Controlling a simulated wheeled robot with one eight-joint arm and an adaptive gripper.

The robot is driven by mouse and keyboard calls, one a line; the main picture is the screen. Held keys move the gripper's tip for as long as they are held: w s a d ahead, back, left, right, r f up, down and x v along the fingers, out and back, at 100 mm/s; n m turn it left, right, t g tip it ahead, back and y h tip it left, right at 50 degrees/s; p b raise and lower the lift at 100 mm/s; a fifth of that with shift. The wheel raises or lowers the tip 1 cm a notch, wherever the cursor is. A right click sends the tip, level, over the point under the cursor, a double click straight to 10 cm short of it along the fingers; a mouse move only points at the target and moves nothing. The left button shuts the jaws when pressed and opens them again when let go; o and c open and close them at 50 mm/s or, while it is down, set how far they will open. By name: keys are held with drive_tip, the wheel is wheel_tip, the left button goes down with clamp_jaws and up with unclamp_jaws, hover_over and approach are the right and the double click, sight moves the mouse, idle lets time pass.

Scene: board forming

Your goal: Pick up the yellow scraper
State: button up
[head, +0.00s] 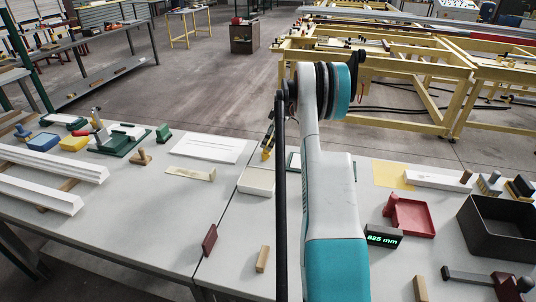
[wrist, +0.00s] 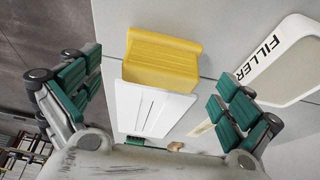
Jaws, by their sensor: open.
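The yellow scraper (wrist: 162,60) shows in the wrist view as a yellow piece with a ridged top edge. It lies between the spread fingers in the picture, above a white slotted plate (wrist: 150,108). My gripper (wrist: 158,100) is open, with green finger pads to the left and right and nothing held. A gap shows between each finger and the scraper. In the head view my arm hides much of the gripper. A pale yellow strip (head: 190,174) lies on the left table there; I cannot tell whether it is the scraper.
A pale piece marked FILLER (wrist: 278,58) lies to the right in the wrist view. In the head view, a white sheet (head: 207,148), a dark red block (head: 209,240) and a wooden block (head: 262,259) lie on the tables. A red tray (head: 412,218) and black bin (head: 490,232) stand right.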

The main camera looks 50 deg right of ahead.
drive_tip(key=shift+b+x, duration=0.8)
drive_tip(key=shift+x, duration=2.3)
drive_tip(key=c, duration=1.2)
